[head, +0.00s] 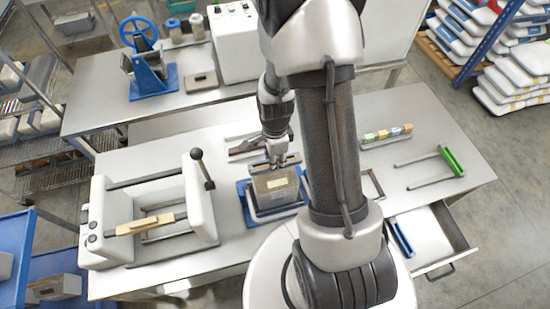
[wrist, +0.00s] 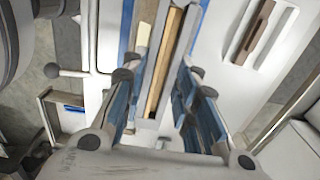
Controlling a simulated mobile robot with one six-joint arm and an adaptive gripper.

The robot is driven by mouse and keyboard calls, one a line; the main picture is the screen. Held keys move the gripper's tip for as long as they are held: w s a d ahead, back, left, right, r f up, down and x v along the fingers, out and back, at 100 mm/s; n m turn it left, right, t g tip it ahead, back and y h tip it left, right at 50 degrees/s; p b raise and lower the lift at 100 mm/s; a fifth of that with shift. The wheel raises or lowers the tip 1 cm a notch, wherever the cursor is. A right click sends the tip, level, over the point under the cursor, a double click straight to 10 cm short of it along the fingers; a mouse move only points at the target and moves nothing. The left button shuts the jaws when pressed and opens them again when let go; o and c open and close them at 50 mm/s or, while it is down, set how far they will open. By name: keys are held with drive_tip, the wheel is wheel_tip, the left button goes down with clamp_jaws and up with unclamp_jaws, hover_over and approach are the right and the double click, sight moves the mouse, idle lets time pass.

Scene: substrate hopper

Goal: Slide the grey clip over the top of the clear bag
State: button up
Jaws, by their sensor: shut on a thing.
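The bag (head: 275,186), tan-grey with a pale label, stands upright in a blue stand on the near table. My gripper (head: 277,160) is right above the bag's top, pointing down, shut on the grey clip (head: 291,160). The clip is a long thin bar lying along the bag's top edge. In the wrist view my gripper (wrist: 160,88) has a finger on each side of the long grey clip (wrist: 184,62), with a tan strip beside it. I cannot tell whether the clip is around the bag's top or just above it.
A white machine (head: 96,225) with a black-knobbed lever stands left of the bag. An open drawer (head: 440,240) juts out at front right.

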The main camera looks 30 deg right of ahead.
idle(0.4)
drive_tip(key=o, duration=1.1)
drive_tip(key=o, duration=0.6)
drive_tip(key=shift+c, duration=0.2)
drive_tip(key=shift+r+p, duration=2.3)
drive_tip(key=shift+r, duration=1.25)
